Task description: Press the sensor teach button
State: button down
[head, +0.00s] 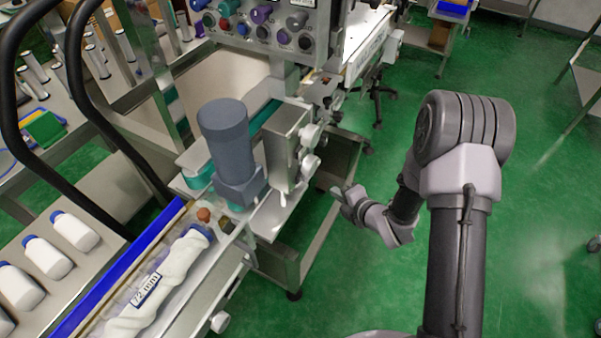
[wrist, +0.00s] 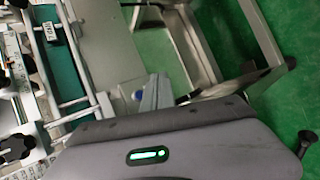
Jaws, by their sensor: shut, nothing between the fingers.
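My gripper (head: 342,193) is shut and empty in the head view, over the green floor just right of the machine's side frame. In the wrist view the closed grey fingers (wrist: 155,93) point away over the machine's frame. I cannot make out a teach button for certain in either view. A small dark device with a pale label (wrist: 50,32) sits on a bar over the teal belt in the wrist view; I cannot tell whether it is the sensor. The gripper is apart from the control panel (head: 268,22), which carries several coloured knobs and buttons.
A grey motor (head: 225,140) and a metal housing (head: 287,147) with white knobs stand left of my gripper. A sleeve pack marked 72 mm (head: 160,280) and white bottles (head: 75,231) lie at lower left. The green floor (head: 370,265) between machine and arm is clear.

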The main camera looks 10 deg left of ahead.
jog(key=shift+a, duration=0.1)
jog(key=w+a, duration=0.3)
jog(key=a, duration=0.5)
jog(key=shift+w, duration=0.1)
dwell(0.4)
jog(key=shift+a+b, duration=0.15)
jog(key=shift+b, duration=0.25)
dwell(1.1)
jog(key=shift+w+a, duration=0.1)
jog(key=shift+a, duration=0.1)
jog(key=shift+w+a+r+b, duration=0.2)
jog(key=shift+a+r+b, duration=0.25)
jog(key=shift+a+b, duration=0.15)
dwell(1.2)
jog(key=shift+d, duration=0.1)
jog(key=shift+s+d+f+b, duration=0.2)
jog(key=shift+f+b, duration=0.15)
jog(key=shift+b, duration=0.2)
